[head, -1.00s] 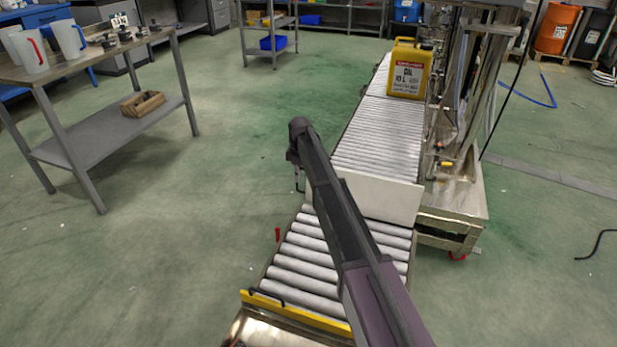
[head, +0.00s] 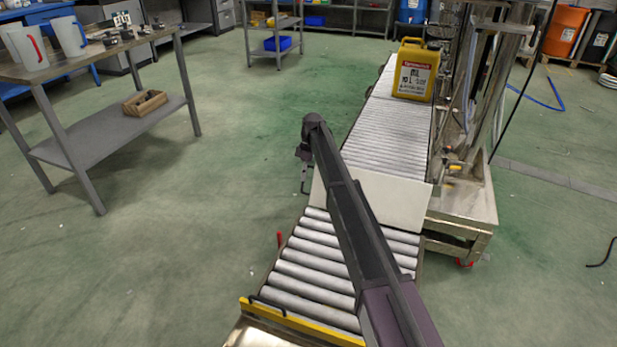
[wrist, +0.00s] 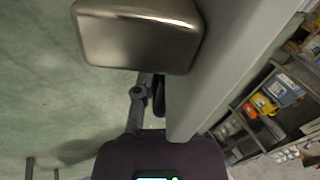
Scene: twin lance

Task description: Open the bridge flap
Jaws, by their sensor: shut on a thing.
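The bridge flap (head: 392,198) is a plain pale plate between the far and near roller runs. It looks tilted up across the gap, though its angle is hard to judge. My gripper (head: 304,168) is at the flap's left edge, with a thin dark loop hanging below it. My arm crosses in front of the flap and hides part of it. In the wrist view a smooth grey slab (wrist: 232,65), likely the flap, runs beside a shiny metal block. The jaws are shut; their exact contact is hidden.
The far rollers (head: 390,135) carry a yellow oil canister (head: 415,70). The near rollers (head: 310,275) end at a yellow bar (head: 300,320). A steel machine frame (head: 465,205) stands right. A workbench (head: 85,62) with jugs stands left; green floor between is clear.

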